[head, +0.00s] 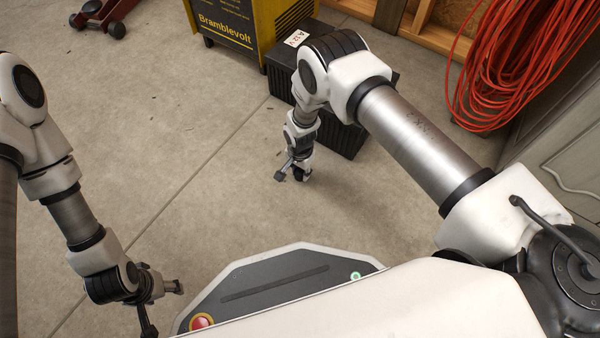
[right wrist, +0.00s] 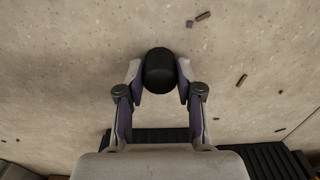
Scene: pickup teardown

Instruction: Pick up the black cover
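The black cover (right wrist: 160,70) is a small, dark, rounded piece in the right wrist view. It sits between the fingertips of my right gripper (right wrist: 160,82), with a finger against each side. In the head view my right gripper (head: 293,173) points down close to the concrete floor, and the cover is mostly hidden there. I cannot tell whether the cover touches the floor. My left gripper (head: 164,307) is at the lower left in the head view, empty, with its fingers spread apart.
A ribbed black box (head: 345,139) with a white label stands just behind my right gripper. A yellow and black machine (head: 232,22) is at the back. A red cable coil (head: 505,70) hangs at right.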

